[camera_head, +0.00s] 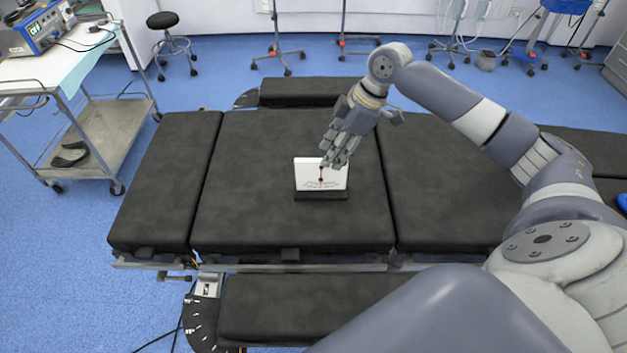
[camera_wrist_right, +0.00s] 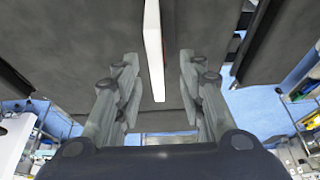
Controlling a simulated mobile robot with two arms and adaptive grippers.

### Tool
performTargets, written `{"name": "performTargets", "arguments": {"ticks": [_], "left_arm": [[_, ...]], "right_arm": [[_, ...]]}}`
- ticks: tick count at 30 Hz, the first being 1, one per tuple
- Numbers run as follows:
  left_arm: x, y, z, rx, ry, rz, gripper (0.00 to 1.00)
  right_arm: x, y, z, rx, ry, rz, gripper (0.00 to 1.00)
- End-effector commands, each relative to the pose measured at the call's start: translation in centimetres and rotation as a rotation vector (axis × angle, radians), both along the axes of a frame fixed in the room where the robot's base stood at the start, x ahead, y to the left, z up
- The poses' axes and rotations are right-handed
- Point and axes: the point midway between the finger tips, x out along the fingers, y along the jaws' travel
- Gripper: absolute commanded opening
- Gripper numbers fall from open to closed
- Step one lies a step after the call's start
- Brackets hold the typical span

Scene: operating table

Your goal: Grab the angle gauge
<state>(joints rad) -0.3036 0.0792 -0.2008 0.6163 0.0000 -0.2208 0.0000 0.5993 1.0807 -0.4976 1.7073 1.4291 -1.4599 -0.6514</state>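The angle gauge (camera_head: 309,175) is a white upright plate with a red pointer and a dark base. It stands on the black operating table (camera_head: 250,215), near the middle. My right gripper (camera_head: 337,158) is at the gauge's upper right edge in the head view and hides part of its top. In the right wrist view, the gauge shows edge-on as a white strip (camera_wrist_right: 154,45) between the two fingers of the right gripper (camera_wrist_right: 157,92). The fingers are apart, with a gap on each side of the strip. My left gripper is in neither view.
The table top around the gauge is clear. A metal cart (camera_head: 105,125) with a blue device (camera_head: 42,28) stands at the left. A black stool (camera_head: 163,20) and several wheeled stands are behind the table.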

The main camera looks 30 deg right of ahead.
Motion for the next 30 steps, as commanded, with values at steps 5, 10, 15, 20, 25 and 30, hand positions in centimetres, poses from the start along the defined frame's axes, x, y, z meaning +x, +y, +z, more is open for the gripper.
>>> {"name": "performTargets", "arguments": {"ticks": [5,10,15,20,25,30], "left_arm": [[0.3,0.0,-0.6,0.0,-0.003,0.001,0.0],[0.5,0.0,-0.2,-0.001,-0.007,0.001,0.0],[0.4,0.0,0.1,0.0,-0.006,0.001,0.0],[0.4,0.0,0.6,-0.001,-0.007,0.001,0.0],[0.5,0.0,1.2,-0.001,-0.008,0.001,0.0],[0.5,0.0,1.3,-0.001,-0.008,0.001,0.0]], "right_arm": [[0.1,0.2,-1.2,0.0,0.002,-0.001,0.37],[0.5,1.0,-3.3,0.001,0.004,0.002,0.37],[1.1,1.8,-5.5,0.0,0.001,0.0,0.37],[1.4,2.3,-7.0,0.002,0.003,-0.001,0.37],[2.0,3.1,-9.5,0.002,0.003,0.0,0.37],[2.3,3.4,-10.6,0.0,0.0,0.0,0.37]]}}
